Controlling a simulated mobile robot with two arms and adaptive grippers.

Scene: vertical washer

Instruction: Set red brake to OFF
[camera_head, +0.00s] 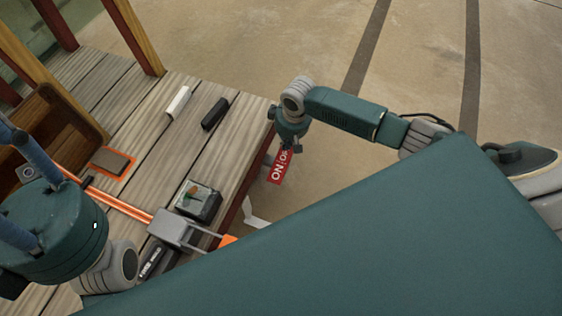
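A red plate (280,166) with white lettering hangs at the right edge of the wooden deck. It is the only part of the red brake I can make out; the large letters look like "ON" seen upside down, and smaller letters are too small to read surely. My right gripper (297,149) is right at the plate's upper end and partly covers it. Its fingers are too small and overlapped to tell open from shut, or whether they touch the brake. My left arm shows at the lower left, but I cannot make out its gripper.
The wooden deck (150,115) bears a white block (179,102), a black block (215,113), and a small clear-topped dark box (199,202). A grey block with prongs (176,228) sits on an orange strip (118,204). Posts stand at the upper left. Open concrete floor (270,45) lies beyond.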

